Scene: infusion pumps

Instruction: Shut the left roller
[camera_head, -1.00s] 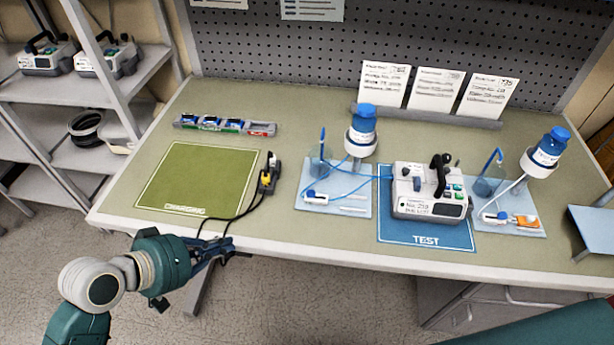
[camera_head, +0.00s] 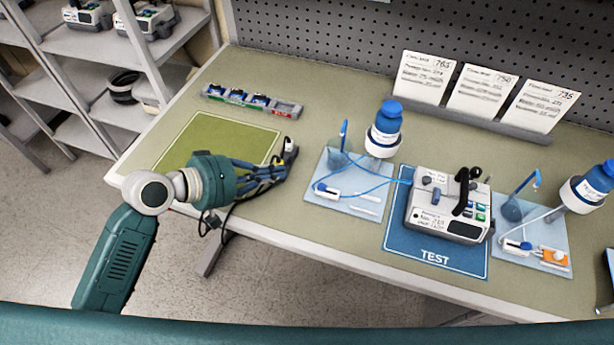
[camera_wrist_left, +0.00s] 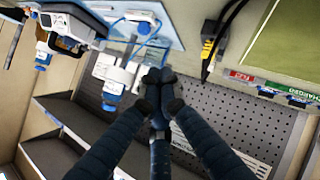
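The left roller (camera_head: 326,190) is a small white clamp with a blue wheel, on the left light-blue tray (camera_head: 345,208). A blue tube runs from it. It also shows upside down near the top of the left wrist view (camera_wrist_left: 140,17). Whether its wheel is open or shut is too small to tell. My left gripper (camera_head: 284,173) is left of the tray, apart from the roller, over the bench's front part. In the left wrist view its dark fingertips (camera_wrist_left: 158,77) meet with nothing visible between them.
A blue-capped bottle (camera_head: 384,130) stands behind the left tray. A pump (camera_head: 448,205) sits on the blue TEST mat (camera_head: 430,255). The black-and-yellow connector (camera_wrist_left: 208,48) is near my left gripper. The right tray (camera_head: 548,235) holds another roller and an orange part. The green mat (camera_head: 215,140) is empty.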

